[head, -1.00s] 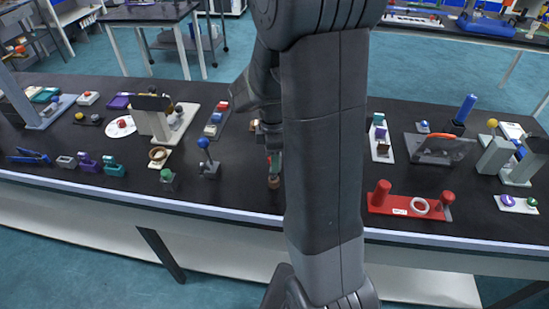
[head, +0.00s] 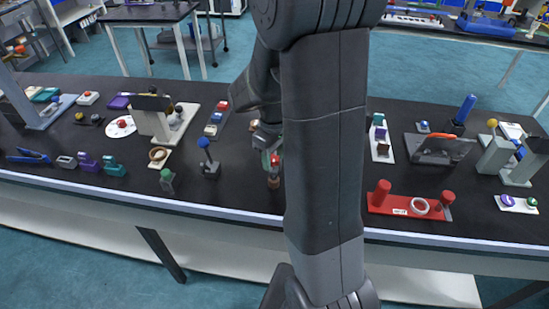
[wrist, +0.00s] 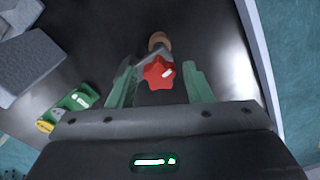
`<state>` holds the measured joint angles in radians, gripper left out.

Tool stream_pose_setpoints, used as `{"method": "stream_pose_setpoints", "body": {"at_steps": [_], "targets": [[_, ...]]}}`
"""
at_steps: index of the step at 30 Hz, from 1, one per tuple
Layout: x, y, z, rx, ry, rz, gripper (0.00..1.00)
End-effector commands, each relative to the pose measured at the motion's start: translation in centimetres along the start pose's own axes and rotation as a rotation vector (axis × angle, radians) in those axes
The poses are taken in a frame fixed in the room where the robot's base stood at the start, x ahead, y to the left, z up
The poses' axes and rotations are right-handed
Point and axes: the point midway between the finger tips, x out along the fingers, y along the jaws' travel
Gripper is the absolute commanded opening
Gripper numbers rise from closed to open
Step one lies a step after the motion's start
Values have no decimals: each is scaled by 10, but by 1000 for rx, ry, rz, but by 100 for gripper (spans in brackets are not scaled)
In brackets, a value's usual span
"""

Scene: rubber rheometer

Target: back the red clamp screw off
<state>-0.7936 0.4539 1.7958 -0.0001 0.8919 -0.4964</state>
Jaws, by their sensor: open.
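The red clamp screw has a star-shaped head (wrist: 158,72) that shows in the middle of the wrist view, with a tan round part (wrist: 158,40) beyond it. In the head view its red head (head: 275,159) shows small beside my arm, above a brown part (head: 274,182) near the table's front edge. My gripper (wrist: 158,80) is open, with one green finger on each side of the red head. A gap shows at the right finger; I cannot tell whether the left one touches. In the head view my gripper (head: 268,148) is partly hidden by my arm.
A blue-knobbed lever (head: 208,160) and a small green-topped item (head: 167,180) stand to the left on the black table. A red fixture (head: 400,206) with posts lies to the right. My arm hides the table's middle.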

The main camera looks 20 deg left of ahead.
Motion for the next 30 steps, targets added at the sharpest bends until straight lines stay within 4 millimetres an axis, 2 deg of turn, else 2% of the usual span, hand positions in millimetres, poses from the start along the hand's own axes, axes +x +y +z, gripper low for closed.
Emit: {"method": "stream_pose_setpoints", "body": {"at_steps": [6, 8, 12, 17, 24, 30], "targets": [[0, 0, 0, 10, 0, 0, 46], [0, 0, 0, 9, 0, 0, 36], [0, 0, 0, 8, 0, 0, 8], [0, 0, 0, -23, 0, 0, 8], [0, 0, 0, -274, 0, 0, 8], [0, 0, 0, -391, 0, 0, 8]]}}
